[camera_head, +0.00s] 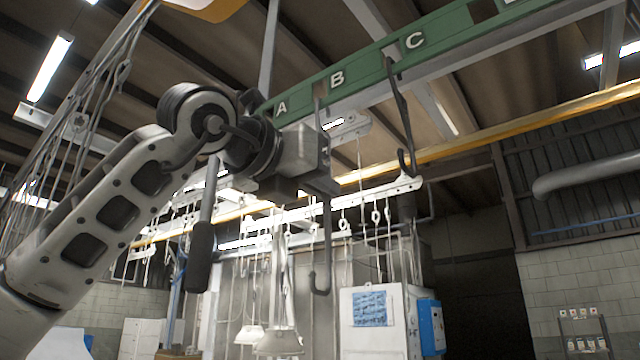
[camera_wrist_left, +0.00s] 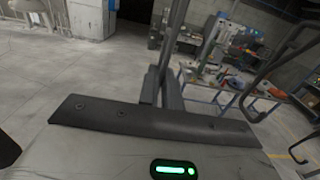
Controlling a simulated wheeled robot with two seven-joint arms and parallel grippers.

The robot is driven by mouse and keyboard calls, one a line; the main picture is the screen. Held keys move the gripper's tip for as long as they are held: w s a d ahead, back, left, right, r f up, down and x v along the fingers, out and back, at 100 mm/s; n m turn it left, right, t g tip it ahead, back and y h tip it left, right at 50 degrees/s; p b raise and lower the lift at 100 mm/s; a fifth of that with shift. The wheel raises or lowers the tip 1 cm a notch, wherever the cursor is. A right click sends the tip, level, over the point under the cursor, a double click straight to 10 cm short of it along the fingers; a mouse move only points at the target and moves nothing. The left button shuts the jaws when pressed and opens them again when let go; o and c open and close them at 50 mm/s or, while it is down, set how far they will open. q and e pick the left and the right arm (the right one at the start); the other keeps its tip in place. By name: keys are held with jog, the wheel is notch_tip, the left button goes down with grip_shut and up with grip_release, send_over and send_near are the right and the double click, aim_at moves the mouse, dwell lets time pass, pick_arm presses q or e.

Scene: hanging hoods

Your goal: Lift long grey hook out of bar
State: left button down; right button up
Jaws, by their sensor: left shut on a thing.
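The green bar (camera_head: 355,68) with letters A, B and C runs up to the right across the head view. My left gripper (camera_head: 326,172) is below the bar near B, shut on a long grey hook (camera_head: 327,240). The hook's shank hangs below the jaws and ends in a bend; the gripper hides its middle. A short grey piece shows at the bar near B, but I cannot tell whether the hook still sits in it. In the left wrist view the shank (camera_wrist_left: 178,25) stands between the fingers. My right gripper is not in view.
A second dark hook (camera_head: 402,115) hangs from the bar near C, right of my gripper. A grey rod with a black grip (camera_head: 200,258) hangs left of it. White racks and pale lamp hoods (camera_head: 279,341) are behind. A cluttered blue table (camera_wrist_left: 225,85) shows in the wrist view.

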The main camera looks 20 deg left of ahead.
pick_arm(q)
jog(key=shift+r, duration=0.2)
jog(key=shift+d+r+p, duration=0.1)
jog(key=shift+r+p, duration=0.45)
jog(key=shift+r, duration=0.65)
jog(key=shift+s, duration=0.2)
